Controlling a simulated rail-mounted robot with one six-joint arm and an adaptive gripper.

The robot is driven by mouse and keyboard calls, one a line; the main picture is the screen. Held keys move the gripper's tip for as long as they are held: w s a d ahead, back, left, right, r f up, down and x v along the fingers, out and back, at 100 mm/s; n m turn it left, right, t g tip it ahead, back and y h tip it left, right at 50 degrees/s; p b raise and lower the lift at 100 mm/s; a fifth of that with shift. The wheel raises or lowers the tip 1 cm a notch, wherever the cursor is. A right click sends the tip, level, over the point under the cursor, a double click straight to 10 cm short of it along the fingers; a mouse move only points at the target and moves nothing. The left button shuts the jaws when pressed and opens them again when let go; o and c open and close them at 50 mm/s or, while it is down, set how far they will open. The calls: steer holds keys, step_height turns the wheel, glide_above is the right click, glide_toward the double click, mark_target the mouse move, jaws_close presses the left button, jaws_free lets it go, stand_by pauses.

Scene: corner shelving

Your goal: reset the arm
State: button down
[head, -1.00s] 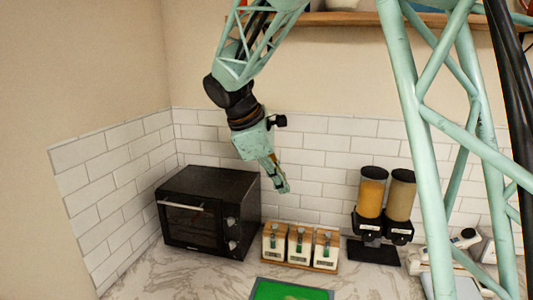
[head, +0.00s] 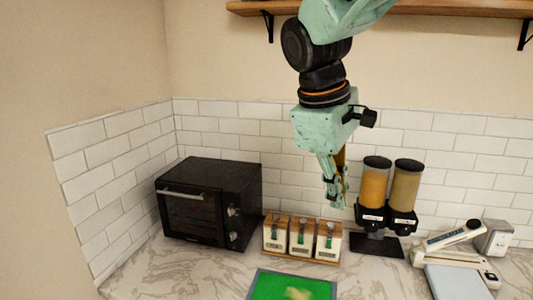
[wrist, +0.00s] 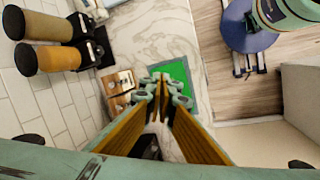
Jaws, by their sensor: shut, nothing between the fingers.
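My gripper (head: 336,192) hangs pointing down above the counter, in front of the tiled wall, just left of the two food dispensers. In the wrist view its fingers (wrist: 160,88) come together at the tips, with nothing held between them. My arm comes down from the top of the head view, with the black joints and the pale green wrist body in line above the fingers.
A black oven (head: 208,203) stands at the left. Several small jars in a wooden holder (head: 302,239) sit beside it. Dispensers (head: 376,185) stand right of centre. A green board (head: 270,285) lies in front. A sealer-like device (head: 455,243) is at the right; a wooden shelf (head: 440,8) is above.

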steer(key=s+d+f+m+y+b, duration=0.1)
steer(key=s+f+m+b, duration=0.1)
steer(key=s, duration=0.7)
steer(key=s+d+f+m+t+y+b, duration=0.1)
steer(key=s+d+f+m+b, duration=0.1)
steer(key=s, duration=0.8)
steer(key=s+d+f+m+b, duration=0.1)
steer(key=s+f+m, duration=0.3)
steer(key=s, duration=0.5)
steer(key=shift+s+d+m+t+y+b, duration=0.35)
steer(key=shift+m+b, duration=0.35)
steer(key=shift+m, duration=0.4)
steer(key=shift+w+f, duration=0.1)
steer(key=c, duration=3.4)
jaws_free()
